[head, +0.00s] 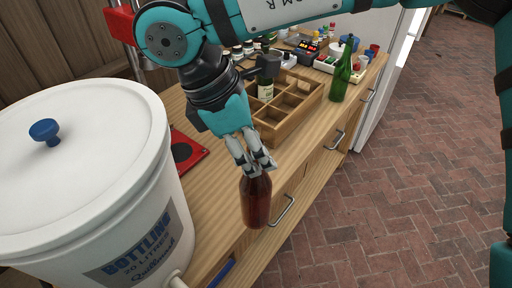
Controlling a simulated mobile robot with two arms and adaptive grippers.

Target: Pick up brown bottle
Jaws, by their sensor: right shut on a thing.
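A brown bottle (256,204) is upright in the head view, just below the middle of the picture. My right gripper (254,170) reaches down from above and is shut around the bottle's neck. The fingers hide the neck and top. The bottle overlaps the counter's front edge in the picture, and I cannot tell whether its base touches anything. My left gripper is not in view.
A white bottling bucket (90,190) with a blue knob stands at the left. Brick floor (400,180) lies open at right.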

